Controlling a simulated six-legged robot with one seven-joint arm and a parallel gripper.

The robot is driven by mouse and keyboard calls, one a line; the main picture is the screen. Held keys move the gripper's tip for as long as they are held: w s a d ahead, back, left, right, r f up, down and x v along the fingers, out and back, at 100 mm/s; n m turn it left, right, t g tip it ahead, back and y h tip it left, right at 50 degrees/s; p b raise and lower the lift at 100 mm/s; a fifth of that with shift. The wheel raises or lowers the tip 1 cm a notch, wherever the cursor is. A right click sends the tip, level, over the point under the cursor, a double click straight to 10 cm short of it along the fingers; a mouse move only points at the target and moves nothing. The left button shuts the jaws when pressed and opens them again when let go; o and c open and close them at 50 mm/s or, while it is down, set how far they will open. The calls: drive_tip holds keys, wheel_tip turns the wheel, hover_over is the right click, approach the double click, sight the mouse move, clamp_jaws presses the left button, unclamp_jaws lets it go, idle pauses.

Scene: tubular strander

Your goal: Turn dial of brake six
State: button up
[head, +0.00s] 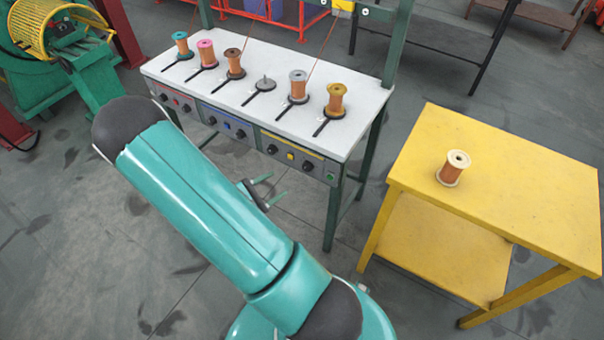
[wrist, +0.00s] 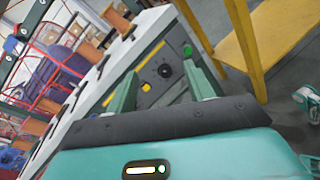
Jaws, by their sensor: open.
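The white bench (head: 250,68) carries a front panel with a row of black dials. The rightmost dial (head: 307,165) sits between a yellow button (head: 290,155) and a green button (head: 330,178); I take it as brake six's, though no label is readable. In the wrist view this dial (wrist: 164,70) appears between my finger tips, with the yellow button (wrist: 146,87) and green button (wrist: 187,50) either side. My gripper (head: 275,187) is open and empty, in front of the panel and, in the head view, below and left of the dial. The dial's pointer is too small to read.
Several spools stand on the bench top; one holder (head: 265,84) has none. A yellow table (head: 530,170) with one copper spool (head: 453,168) stands at right. Green bench legs (head: 333,218) are under the panel. Grey floor lies open in front.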

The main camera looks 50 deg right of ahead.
sight(306, 169)
wheel_tip(306, 169, down, 11)
drive_tip(key=s+d+n+t+h, duration=0.1)
drive_tip(key=d+n+t+h, duration=0.1)
drive_tip(key=n+t, duration=0.45)
drive_tip(key=shift+n+g, duration=0.25)
drive_tip(key=shift+g, duration=0.1)
drive_tip(key=d, duration=0.4)
drive_tip(key=w+d, duration=0.1)
drive_tip(key=d, duration=0.4)
drive_tip(key=w+d, duration=0.1)
drive_tip(key=d, duration=0.3)
drive_tip(key=shift+d+r, duration=0.15)
drive_tip(key=shift+d, duration=0.2)
drive_tip(key=c, duration=1)
